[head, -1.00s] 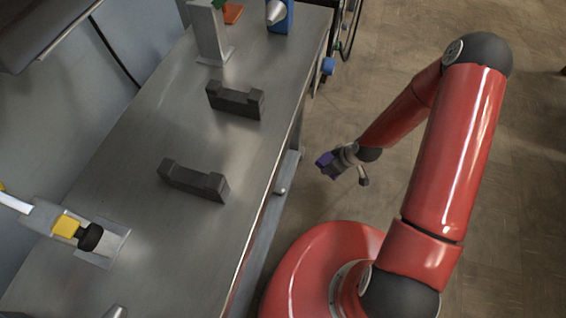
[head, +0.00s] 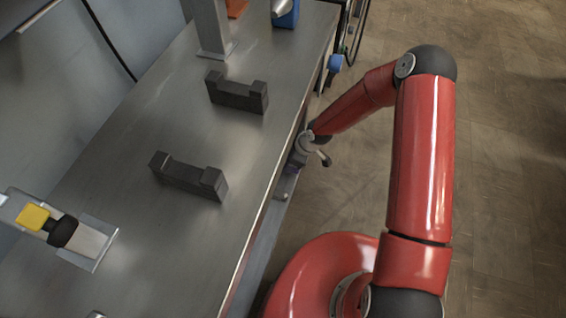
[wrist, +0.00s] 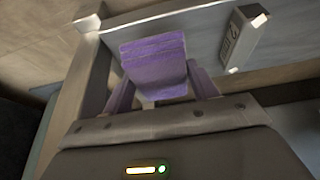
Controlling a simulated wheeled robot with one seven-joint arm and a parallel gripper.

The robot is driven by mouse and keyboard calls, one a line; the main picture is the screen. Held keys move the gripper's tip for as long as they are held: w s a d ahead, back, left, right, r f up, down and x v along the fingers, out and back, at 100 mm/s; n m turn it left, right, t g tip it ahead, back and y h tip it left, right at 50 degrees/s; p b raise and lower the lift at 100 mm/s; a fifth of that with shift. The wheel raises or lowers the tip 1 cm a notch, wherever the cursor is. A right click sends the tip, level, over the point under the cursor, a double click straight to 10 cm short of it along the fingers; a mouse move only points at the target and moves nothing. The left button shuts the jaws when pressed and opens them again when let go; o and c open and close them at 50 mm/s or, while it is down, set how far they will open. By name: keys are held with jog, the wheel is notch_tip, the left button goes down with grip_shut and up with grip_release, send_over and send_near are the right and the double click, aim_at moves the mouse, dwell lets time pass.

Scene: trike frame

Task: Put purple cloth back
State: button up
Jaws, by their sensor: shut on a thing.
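The purple cloth (wrist: 155,65) shows in the wrist view as a folded, block-like bundle with creases across it. My gripper (wrist: 162,88) is shut on it, with purple parts on both sides of the bundle. In the head view my gripper (head: 299,157) is low beside the front edge of the metal workbench (head: 125,175). Its tip and the cloth are mostly hidden there behind the bench edge.
Two dark grey cradles (head: 237,92) stand on the bench. A yellow and black tool (head: 48,224) lies in a holder at the lower left. A grey post and a blue item (head: 285,13) stand at the far end. The floor at right is clear.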

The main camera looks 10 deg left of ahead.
jog(key=a, duration=0.2)
jog(key=shift+w+a+f, duration=0.1)
jog(key=shift+a, duration=0.3)
jog(key=shift+f+b, duration=0.4)
jog(key=shift+f, duration=1.3)
jog(key=o, duration=0.9)
jog(key=shift+f, duration=0.1)
jog(key=shift+o, duration=0.2)
jog(key=p+v, duration=0.1)
jog(key=v, duration=0.5)
jog(key=p+v, duration=0.1)
jog(key=v, duration=0.5)
